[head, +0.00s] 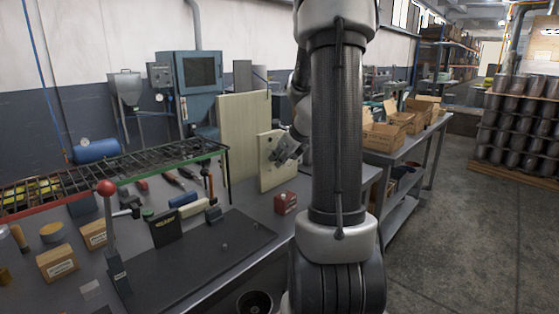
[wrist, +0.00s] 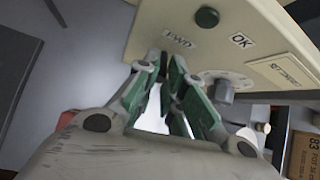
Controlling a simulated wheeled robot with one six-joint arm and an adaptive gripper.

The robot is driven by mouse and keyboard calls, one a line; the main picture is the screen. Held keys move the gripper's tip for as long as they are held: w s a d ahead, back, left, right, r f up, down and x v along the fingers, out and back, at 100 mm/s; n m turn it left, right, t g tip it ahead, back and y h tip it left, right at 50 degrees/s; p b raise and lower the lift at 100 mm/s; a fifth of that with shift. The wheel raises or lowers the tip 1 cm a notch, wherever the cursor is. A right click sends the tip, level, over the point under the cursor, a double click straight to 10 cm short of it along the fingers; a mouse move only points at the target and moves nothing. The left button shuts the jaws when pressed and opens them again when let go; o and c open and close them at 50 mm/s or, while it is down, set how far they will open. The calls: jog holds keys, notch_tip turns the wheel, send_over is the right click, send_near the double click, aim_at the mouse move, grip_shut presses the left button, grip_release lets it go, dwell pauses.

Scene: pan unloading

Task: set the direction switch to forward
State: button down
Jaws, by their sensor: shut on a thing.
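A cream control panel (head: 266,180) stands upright at the bench's far end in the head view. In the wrist view its face (wrist: 215,48) carries an "FWD" label (wrist: 179,40), an "OK" label (wrist: 241,40), a dark green button (wrist: 207,17) and a grey knob (wrist: 223,92) on a round dial. My gripper (head: 278,156) is at the panel face. In the wrist view my gripper (wrist: 170,72) has its green-padded fingertips close together just below "FWD". It is shut on the direction switch, which the fingers mostly hide; its exact position cannot be told.
A red box (head: 286,203) sits on the bench near the panel. A red-knobbed lever (head: 107,190), a dark mat (head: 205,260) and a wire rack (head: 125,167) are at left. Cardboard boxes (head: 385,136) fill another table at right. The floor (head: 450,235) there is clear.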

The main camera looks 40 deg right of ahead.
jog(key=shift+r, duration=0.1)
dwell(0.4)
jog(key=c, duration=1.5)
grip_release()
jog(key=v, duration=1.1)
jog(key=shift+s+r, duration=0.15)
jog(key=shift+r, duration=0.25)
